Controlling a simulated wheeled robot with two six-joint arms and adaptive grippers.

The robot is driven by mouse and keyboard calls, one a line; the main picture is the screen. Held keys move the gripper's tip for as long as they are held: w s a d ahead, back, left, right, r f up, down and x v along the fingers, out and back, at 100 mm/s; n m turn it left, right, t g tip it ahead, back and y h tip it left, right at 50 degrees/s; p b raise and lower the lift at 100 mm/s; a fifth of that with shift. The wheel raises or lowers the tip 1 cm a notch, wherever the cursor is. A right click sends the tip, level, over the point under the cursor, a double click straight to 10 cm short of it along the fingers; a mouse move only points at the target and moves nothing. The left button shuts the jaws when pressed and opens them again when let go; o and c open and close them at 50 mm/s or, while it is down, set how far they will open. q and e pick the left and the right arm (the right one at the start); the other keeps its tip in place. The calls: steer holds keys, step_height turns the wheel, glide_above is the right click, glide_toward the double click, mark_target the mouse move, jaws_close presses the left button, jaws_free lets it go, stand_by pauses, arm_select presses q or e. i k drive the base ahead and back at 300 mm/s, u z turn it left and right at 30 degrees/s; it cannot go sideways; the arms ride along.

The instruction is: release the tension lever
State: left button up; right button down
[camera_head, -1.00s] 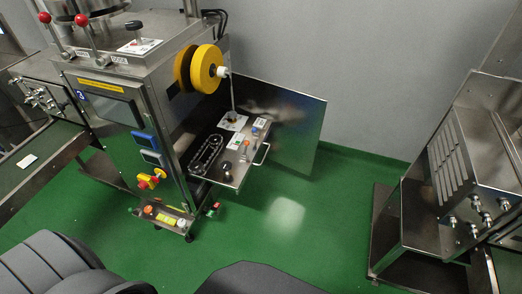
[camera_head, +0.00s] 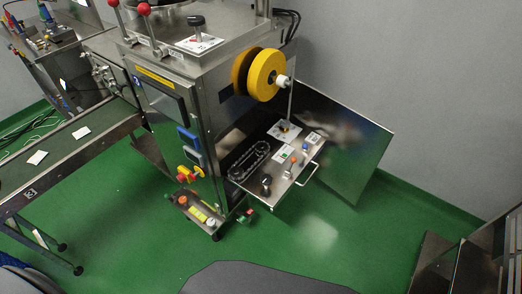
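The packing machine (camera_head: 215,85) stands upright at the centre left. Two levers with red ball knobs (camera_head: 144,8) rise from its top, beside a black knob (camera_head: 196,21) on a labelled plate. A yellow reel (camera_head: 268,74) sits on its right side. Below the reel, an open steel shelf (camera_head: 286,180) carries a chain loop (camera_head: 249,160) and several small knobs, including a dark one (camera_head: 266,185). I cannot tell which of these parts is the tension lever. Neither of my grippers is in view.
A conveyor (camera_head: 62,150) with white packets runs to the left of the machine. A steel panel (camera_head: 340,140) stands open behind the shelf. Another steel machine (camera_head: 470,255) is at the lower right. Green floor (camera_head: 330,240) is clear in front of the shelf.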

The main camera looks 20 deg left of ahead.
mark_target(293, 159)
steer(key=u, duration=0.5)
steer(key=i, duration=1.05)
steer(key=z, duration=0.15)
